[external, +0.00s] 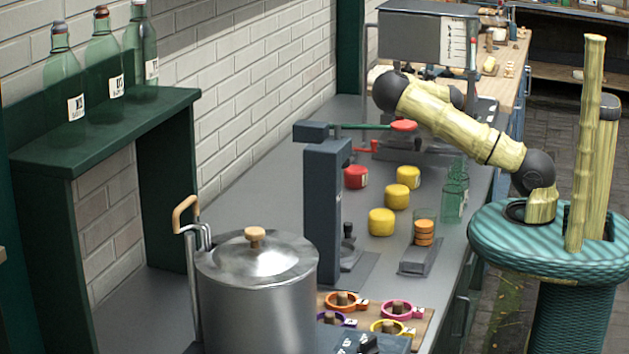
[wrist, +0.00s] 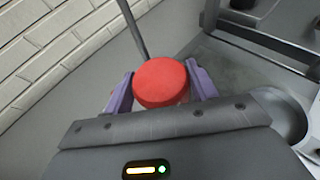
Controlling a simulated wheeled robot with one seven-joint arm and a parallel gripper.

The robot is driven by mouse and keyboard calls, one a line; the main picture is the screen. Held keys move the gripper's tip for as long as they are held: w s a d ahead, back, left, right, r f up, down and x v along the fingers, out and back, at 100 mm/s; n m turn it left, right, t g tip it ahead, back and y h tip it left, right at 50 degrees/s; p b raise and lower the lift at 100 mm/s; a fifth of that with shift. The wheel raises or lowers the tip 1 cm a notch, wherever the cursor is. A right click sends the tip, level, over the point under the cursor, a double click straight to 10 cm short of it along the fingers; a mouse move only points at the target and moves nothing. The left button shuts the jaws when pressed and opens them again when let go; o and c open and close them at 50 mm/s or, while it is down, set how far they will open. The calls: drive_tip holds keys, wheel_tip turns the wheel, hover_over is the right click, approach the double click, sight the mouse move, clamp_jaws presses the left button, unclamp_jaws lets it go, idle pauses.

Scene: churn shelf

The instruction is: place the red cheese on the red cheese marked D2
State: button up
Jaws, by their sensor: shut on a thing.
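A red cheese (wrist: 161,81) sits between the purple fingers of my gripper (wrist: 160,88) in the wrist view. My gripper is shut on it, and its round top faces the camera. Another red cheese (external: 356,177) with a pale label rests on the grey counter, behind the dark press stand. The writing on its label is too small to read, so I cannot tell whether it is D2. My gripper's distance from this cheese cannot be told.
A green bottle (external: 455,190) and a glass with orange discs (external: 424,232) are on the right. The dark stand (external: 326,205), with a green bar, and a steel pot (external: 257,290) are nearer. A brick wall (external: 250,80) lies left.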

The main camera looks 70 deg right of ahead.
drive_tip(key=s+d+r+m+g+h+p, duration=0.1)
drive_tip(key=s+r+p, duration=0.15)
drive_tip(key=s, duration=0.75)
drive_tip(key=s+d+r+m+g+h+p, duration=0.1)
drive_tip(key=s+p, duration=0.3)
drive_tip(key=s, duration=0.7)
drive_tip(key=s+d+f+m+g+h+b, duration=0.1)
drive_tip(key=s+f+m+g+b, duration=0.2)
drive_tip(key=s+b, duration=0.35)
drive_tip(key=s+d+f+m+g+h+b, duration=0.15)
drive_tip(key=s+f+b, duration=0.25)
drive_tip(key=s, duration=0.5)
drive_tip(key=w+a+r+n+t+y+p, duration=0.15)
drive_tip(key=w+r+p, duration=0.25)
drive_tip(key=w, duration=0.7)
drive_tip(key=w+a+r+n+t+p, duration=0.15)
drive_tip(key=w+r+p, duration=0.25)
drive_tip(key=w, duration=0.8)
drive_tip(key=w+a+f+n+t+y+p, duration=0.1)
drive_tip(key=w+a+n+t+y+p, duration=0.2)
drive_tip(key=w+a+p, duration=0.6)
drive_tip(key=w+a+n+t, duration=0.1)
drive_tip(key=w+a, duration=1.2)
drive_tip(key=a, duration=0.1)
drive_tip(key=shift+w+f+y, duration=0.3)
drive_tip(key=shift+f, duration=0.05)
drive_tip(key=shift+f, duration=0.15)
